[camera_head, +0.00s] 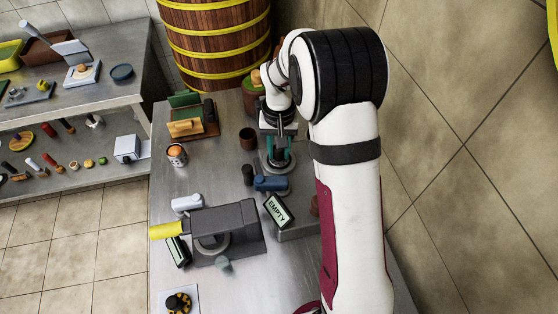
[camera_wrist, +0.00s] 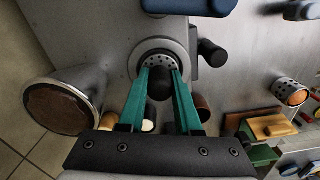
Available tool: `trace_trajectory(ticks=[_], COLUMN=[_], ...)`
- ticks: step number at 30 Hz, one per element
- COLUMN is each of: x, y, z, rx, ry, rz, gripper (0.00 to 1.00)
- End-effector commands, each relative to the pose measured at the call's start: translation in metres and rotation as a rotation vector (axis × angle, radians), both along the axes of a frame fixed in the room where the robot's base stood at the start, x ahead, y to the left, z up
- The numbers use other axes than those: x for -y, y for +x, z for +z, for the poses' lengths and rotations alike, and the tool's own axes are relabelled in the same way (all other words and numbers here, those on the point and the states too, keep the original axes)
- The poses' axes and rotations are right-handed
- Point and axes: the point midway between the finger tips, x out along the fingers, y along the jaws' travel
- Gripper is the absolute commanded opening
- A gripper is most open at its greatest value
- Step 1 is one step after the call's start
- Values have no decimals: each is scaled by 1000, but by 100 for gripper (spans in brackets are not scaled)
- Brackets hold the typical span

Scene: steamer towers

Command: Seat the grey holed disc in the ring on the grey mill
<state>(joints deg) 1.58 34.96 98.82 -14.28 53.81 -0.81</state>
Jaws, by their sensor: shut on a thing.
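My gripper (camera_head: 276,152) is over the steel table. In the wrist view its teal fingers (camera_wrist: 160,84) are shut on the dark knob (camera_wrist: 159,83) of the grey holed disc (camera_wrist: 152,62). A wider round grey rim (camera_wrist: 140,52) surrounds the disc; whether the disc rests in it or hangs just above it I cannot tell. In the head view the fingers hide most of the disc, above a round grey base (camera_head: 266,167).
Close by are a blue object (camera_head: 271,184), a dark cylinder (camera_head: 248,174), an EMPTY sign (camera_head: 277,210) and a brown cup (camera_head: 248,138). A cup with an orange item (camera_head: 176,155) stands left. A metal cup (camera_wrist: 45,82) is left in the wrist view.

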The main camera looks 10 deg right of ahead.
Motion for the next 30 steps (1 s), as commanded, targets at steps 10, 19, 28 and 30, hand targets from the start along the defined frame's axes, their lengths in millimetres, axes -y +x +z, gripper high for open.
trace_trajectory(ticks=[10, 19, 28, 30], x=[0, 0, 0, 0], y=[0, 0, 0, 0], z=[-4, -7, -7, -7], rx=[-1, -1, -1, -1], ry=[0, 0, 0, 0], rz=[-1, -1, -1, -1], gripper=[0, 0, 68, 68])
